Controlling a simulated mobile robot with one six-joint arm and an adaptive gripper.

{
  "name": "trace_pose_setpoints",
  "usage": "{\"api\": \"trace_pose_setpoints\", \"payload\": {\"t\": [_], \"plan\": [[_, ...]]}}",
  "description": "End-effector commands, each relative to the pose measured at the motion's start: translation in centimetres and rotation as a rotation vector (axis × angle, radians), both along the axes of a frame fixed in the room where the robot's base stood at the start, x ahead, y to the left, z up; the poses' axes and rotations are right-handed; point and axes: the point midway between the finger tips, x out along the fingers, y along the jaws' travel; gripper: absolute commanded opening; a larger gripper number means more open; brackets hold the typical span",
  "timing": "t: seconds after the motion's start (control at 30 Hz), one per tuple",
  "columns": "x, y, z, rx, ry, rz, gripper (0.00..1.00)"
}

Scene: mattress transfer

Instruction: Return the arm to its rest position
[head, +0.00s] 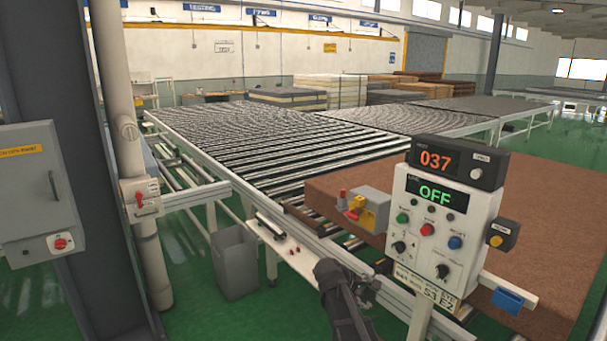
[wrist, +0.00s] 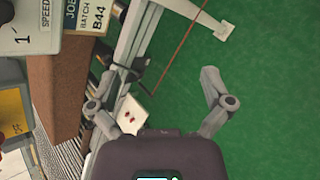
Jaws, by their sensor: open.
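My gripper (wrist: 160,103) shows in the wrist view with its two fingers spread wide and nothing between them. The green floor and a conveyor rail lie beyond the fingers. In the head view my dark arm and gripper (head: 366,287) are at the bottom centre, in front of the conveyor's near rail and left of the control panel's post. Whether the gripper touches the rail cannot be told. A brown mattress (head: 385,192) lies on the roller conveyor (head: 270,140), partly hidden behind the control panel. Its brown side (wrist: 55,85) also shows at the left of the wrist view.
The control panel (head: 437,228) reads OFF, with a counter (head: 455,161) reading 037 above it. A yellow and grey device (head: 365,208) with a red part stands beside the mattress. A grey bin (head: 234,262) and a dark column (head: 75,150) stand left.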

Motion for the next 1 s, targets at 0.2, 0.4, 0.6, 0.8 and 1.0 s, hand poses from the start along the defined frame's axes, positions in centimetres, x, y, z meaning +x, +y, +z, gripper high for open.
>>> {"api": "trace_pose_setpoints", "payload": {"t": [0.2,0.4,0.6,0.8,1.0], "plan": [[-7.7,-1.0,-3.2,0.318,-0.086,-0.299,1.0],[-14.0,-0.3,-5.2,0.58,-0.129,-0.6,1.0],[-18.6,1.1,-5.9,0.769,-0.136,-0.862,1.0],[-20.4,2.1,-6.0,0.85,-0.128,-0.987,1.0],[-20.5,2.2,-6.0,0.859,-0.128,-1.003,1.0]]}}
